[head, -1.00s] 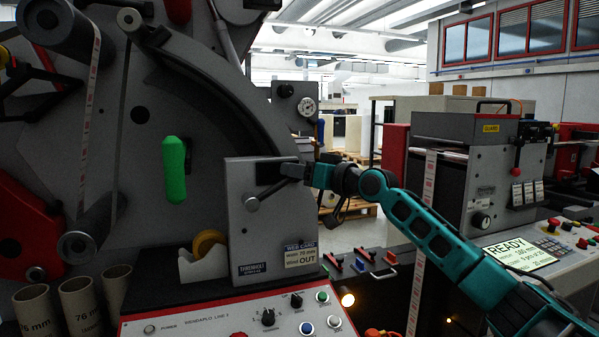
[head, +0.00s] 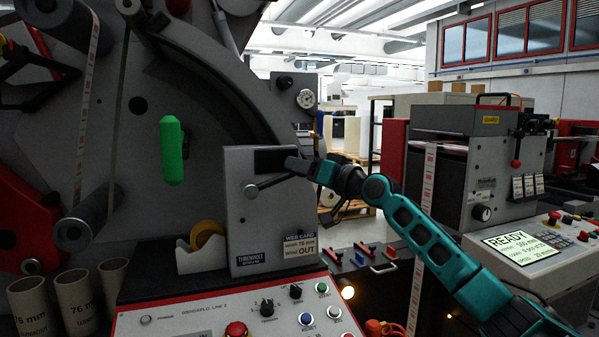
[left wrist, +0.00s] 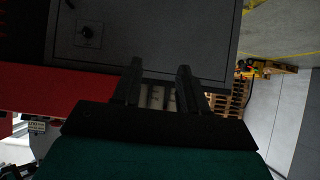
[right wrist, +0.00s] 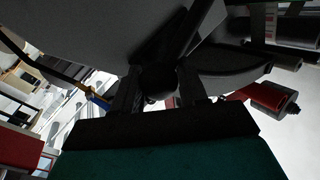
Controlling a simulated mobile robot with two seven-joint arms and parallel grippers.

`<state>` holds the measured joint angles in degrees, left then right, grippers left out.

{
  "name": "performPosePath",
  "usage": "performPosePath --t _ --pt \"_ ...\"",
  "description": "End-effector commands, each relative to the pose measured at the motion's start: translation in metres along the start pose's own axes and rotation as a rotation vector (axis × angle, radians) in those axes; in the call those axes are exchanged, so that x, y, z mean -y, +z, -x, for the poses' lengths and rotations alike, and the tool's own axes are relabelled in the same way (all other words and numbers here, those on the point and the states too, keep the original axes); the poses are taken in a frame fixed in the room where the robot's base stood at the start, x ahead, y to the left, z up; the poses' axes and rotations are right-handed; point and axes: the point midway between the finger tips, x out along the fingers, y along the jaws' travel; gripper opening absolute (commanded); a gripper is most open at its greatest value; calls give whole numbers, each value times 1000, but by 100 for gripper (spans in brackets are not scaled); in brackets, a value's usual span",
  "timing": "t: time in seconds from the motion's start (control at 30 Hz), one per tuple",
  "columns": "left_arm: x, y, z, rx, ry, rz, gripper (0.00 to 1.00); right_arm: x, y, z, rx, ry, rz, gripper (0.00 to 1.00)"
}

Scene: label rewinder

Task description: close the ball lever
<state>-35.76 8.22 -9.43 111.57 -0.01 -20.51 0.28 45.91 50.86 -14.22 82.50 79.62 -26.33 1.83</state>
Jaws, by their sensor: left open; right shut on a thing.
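The ball lever (head: 272,182) is on the front of a grey box (head: 240,225) on the large machine. Its round hub is at the left and its thin rod slopes up to the right. My right gripper (head: 295,165) is at the rod's right end, shut on the lever's ball, which the fingers hide in the head view. In the right wrist view a dark round ball (right wrist: 157,80) sits between the fingers. My left gripper (left wrist: 158,75) is open and empty in the left wrist view, above a red and dark area beside a grey cabinet; it is out of the head view.
A control panel (head: 225,315) with knobs and buttons lies below the box. A yellow tape roll (head: 207,235) and cardboard cores (head: 75,295) stand left of it. A second machine with a READY screen (head: 510,245) is at the right.

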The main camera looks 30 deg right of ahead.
Motion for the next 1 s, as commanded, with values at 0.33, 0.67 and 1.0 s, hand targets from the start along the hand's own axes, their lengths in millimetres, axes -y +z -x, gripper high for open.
performPosePath --t 0.33,0.67,1.0 --pt "-22 6 -24 -20 55 13 43 -26 48 7 -134 -30 -280 0" --pt "-24 2 -33 -42 65 7 43 -33 77 7 -253 -57 -504 0" --pt "-23 11 -36 -33 63 7 43 -34 92 6 -319 -72 -626 0"
